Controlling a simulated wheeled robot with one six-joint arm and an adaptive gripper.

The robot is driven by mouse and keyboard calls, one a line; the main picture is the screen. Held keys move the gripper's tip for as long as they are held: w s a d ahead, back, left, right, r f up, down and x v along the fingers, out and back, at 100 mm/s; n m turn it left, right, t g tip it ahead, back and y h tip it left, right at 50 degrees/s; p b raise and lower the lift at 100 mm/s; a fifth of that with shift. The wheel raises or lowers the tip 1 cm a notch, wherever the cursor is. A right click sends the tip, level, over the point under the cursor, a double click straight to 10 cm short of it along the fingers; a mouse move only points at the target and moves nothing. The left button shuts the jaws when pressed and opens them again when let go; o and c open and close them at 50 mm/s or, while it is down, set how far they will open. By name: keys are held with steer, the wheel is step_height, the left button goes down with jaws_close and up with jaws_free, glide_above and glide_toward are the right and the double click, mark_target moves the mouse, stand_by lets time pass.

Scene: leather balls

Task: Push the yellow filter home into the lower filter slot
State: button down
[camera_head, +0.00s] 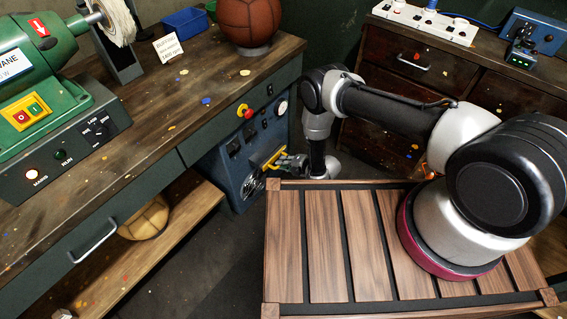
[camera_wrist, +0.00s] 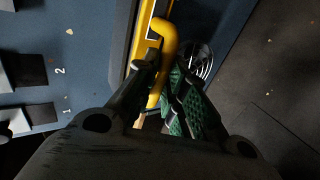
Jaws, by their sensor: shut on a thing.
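The yellow filter (camera_head: 272,157) is at the front face of the blue-grey cabinet (camera_head: 223,172), low on its right part. The lower filter slot is mostly hidden behind the filter and fingers. I cannot tell how deep the filter sits.
Black switches (camera_wrist: 25,72) and a printed "2" show on the panel. The workbench (camera_head: 150,110) overhangs the cabinet. Dark floor (camera_wrist: 285,75) is open to the right in the wrist view.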

steer(key=s+d, duration=0.5)
steer(key=d, duration=0.1)
steer(key=shift+d, duration=0.3)
stand_by(1.3)
